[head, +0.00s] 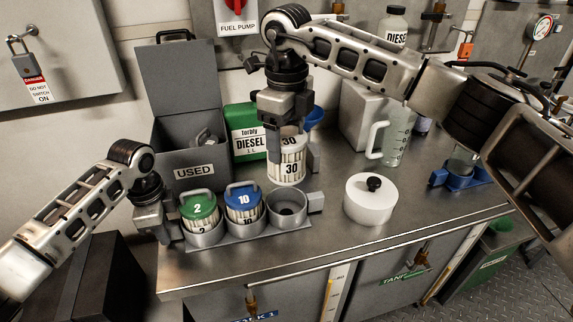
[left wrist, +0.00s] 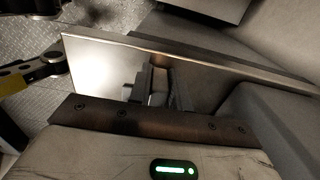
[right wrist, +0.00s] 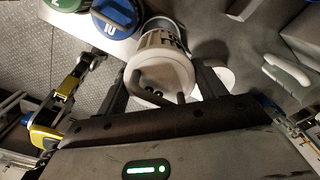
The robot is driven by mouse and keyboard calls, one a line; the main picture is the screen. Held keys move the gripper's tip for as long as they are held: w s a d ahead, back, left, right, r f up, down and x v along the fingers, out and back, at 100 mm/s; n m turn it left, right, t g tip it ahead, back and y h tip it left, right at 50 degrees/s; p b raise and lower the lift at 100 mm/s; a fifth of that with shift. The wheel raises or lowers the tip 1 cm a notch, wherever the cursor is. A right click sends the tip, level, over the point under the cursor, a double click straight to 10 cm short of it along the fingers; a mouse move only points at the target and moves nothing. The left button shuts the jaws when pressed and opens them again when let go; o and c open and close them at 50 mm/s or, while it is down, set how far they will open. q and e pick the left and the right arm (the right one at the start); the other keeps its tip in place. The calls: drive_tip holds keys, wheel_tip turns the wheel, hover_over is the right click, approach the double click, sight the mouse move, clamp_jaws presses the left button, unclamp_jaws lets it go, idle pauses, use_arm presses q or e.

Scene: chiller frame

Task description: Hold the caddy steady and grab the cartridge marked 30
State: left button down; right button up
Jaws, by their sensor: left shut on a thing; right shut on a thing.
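The grey caddy (head: 240,240) stands near the bench's front edge, with three round cups in a row. A green cartridge marked 2 (head: 199,207) sits in its left cup and a blue cartridge marked 10 (head: 243,204) in its middle cup. Its right cup (head: 287,208) is empty. My right gripper (head: 290,150) is shut on the white cartridge marked 30 (head: 287,168), holding it upright above and just behind the empty cup. In the right wrist view the cartridge (right wrist: 165,68) is between the fingers. My left gripper (head: 168,230) is shut on the caddy's left end; that grip is unclear in the left wrist view.
A grey USED bin (head: 192,172) with raised lid stands behind the caddy. A green diesel can (head: 243,128) and blue funnel (head: 315,117) are beside it. A white round lid (head: 371,200) lies right of the caddy, with a clear jug (head: 397,140) behind. The front right bench is clear.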

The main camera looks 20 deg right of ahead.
wheel_tip(320, 180, up, 6)
drive_tip(key=shift+f, duration=0.2)
use_arm(q)
drive_tip(key=c, duration=1.2)
unclamp_jaws()
drive_tip(key=shift+r, duration=0.15)
